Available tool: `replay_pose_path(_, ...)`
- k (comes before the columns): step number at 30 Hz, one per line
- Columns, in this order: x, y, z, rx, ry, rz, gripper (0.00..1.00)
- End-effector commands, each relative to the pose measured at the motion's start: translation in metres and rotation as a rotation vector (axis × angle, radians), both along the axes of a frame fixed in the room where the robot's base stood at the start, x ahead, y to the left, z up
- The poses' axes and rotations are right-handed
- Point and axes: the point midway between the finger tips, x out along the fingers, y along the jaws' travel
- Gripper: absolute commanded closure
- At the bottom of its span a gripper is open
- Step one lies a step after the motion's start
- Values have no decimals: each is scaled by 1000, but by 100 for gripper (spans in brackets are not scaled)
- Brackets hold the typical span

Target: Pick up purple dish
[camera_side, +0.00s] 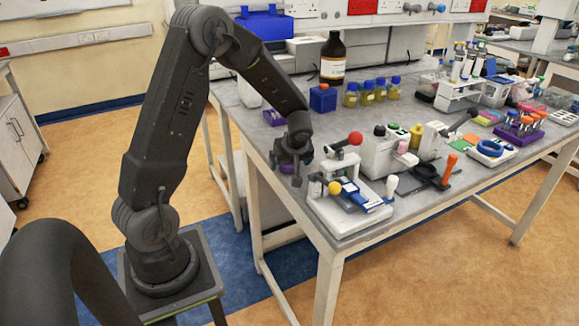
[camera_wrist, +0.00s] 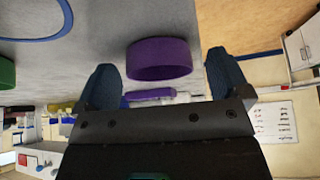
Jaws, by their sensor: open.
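The purple dish (camera_wrist: 160,59) is a short round piece lying on the grey bench top (camera_wrist: 110,30). In the wrist view it lies ahead of my gripper (camera_wrist: 165,72), roughly between the two fingers and a little beyond them. My gripper is open, with nothing seen between its fingers. In the side view my gripper (camera_side: 292,158) hangs low over the near left edge of the bench. A bit of the purple dish (camera_side: 287,168) shows under it, and the rest is hidden by the fingers. I cannot tell whether the fingers touch it.
A white device with red and yellow knobs (camera_side: 345,215) stands close to the right of my gripper.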

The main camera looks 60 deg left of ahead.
Motion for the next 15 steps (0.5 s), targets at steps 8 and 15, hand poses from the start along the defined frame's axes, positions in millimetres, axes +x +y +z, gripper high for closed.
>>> replay_pose_path(8,0,0,0,0,0,0,13)
replay_pose_path(15,0,0,0,0,0,0,36)
